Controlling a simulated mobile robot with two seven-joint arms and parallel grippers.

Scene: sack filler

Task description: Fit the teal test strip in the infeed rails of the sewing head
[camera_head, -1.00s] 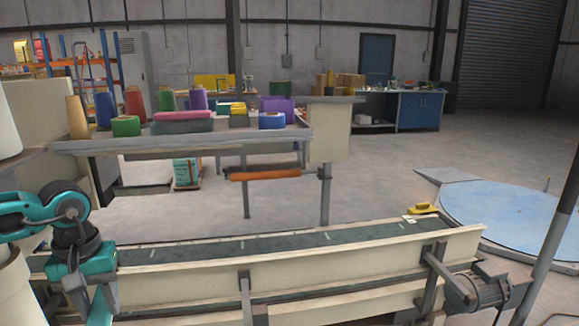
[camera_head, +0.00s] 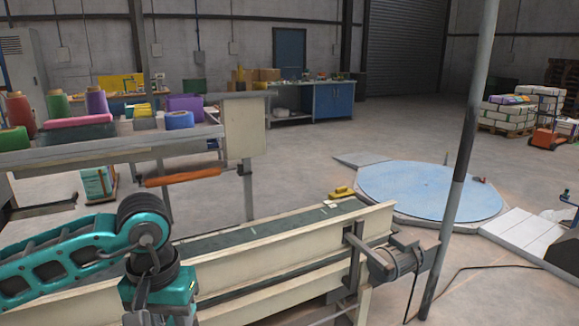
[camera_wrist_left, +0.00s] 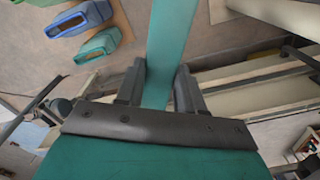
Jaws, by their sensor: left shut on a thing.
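The teal test strip (camera_wrist_left: 168,35) is a long flat teal band in the left wrist view. It passes between the fingers of my left gripper (camera_wrist_left: 160,88), which is shut on it, and runs out past the top of the picture. In the head view, my left arm comes in from the left and its teal wrist (camera_head: 158,292) is at the bottom, in front of the conveyor. The fingertips and the strip are not visible there. I cannot pick out the sewing head or its infeed rails with certainty. My right gripper is not in view.
A conveyor (camera_head: 290,262) with cream side walls crosses the lower middle. Behind it stands a bench (camera_head: 110,155) with thread cones (camera_head: 97,102) and fabric. A grey post (camera_head: 463,150) rises at right, before a blue round platform (camera_head: 430,190). The wrist view shows several coloured containers (camera_wrist_left: 80,17).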

